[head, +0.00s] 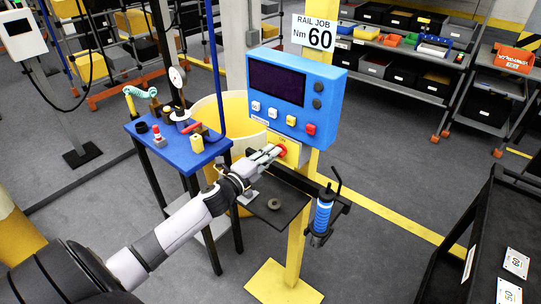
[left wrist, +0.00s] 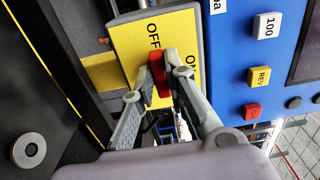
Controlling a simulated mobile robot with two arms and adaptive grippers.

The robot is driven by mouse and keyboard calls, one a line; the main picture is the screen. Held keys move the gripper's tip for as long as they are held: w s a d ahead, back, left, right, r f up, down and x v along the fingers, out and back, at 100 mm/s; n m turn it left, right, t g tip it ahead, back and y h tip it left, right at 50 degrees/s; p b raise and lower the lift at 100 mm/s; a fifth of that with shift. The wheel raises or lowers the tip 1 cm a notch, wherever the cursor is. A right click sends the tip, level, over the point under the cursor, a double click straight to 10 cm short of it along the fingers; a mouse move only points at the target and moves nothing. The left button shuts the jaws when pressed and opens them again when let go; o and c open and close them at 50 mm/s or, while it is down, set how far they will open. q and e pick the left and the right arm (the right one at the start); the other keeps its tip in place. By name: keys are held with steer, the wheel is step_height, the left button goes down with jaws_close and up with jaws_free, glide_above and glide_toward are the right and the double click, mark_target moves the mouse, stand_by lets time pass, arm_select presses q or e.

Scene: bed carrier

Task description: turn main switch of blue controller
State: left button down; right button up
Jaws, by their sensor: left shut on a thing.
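The blue controller (head: 296,92) hangs on a yellow post, with a dark screen and several small buttons. Below it is a yellow switch plate (head: 290,144) with a red main switch knob (head: 282,149). In the left wrist view the plate (left wrist: 130,45) appears rotated, with OFF and part of ON readable. The red knob (left wrist: 157,74) there has its upper end close to OFF. My left gripper (head: 274,153) is at the plate, its two fingers (left wrist: 160,68) closed on either side of the knob. The fingers cover part of the ON label. My right gripper is not in view.
A dark shelf (head: 268,204) with a round part sits below the switch, beside a blue-and-black tool (head: 322,215). A blue table (head: 172,150) with small tools stands left. A black cart (head: 480,262) stands at lower right. Grey floor between is clear.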

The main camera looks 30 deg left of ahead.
arm_select(q)
steer(key=c, duration=1.6)
jaws_free()
steer(key=s, duration=1.2)
steer(key=shift+a, duration=0.45)
steer(key=shift+f, duration=0.1)
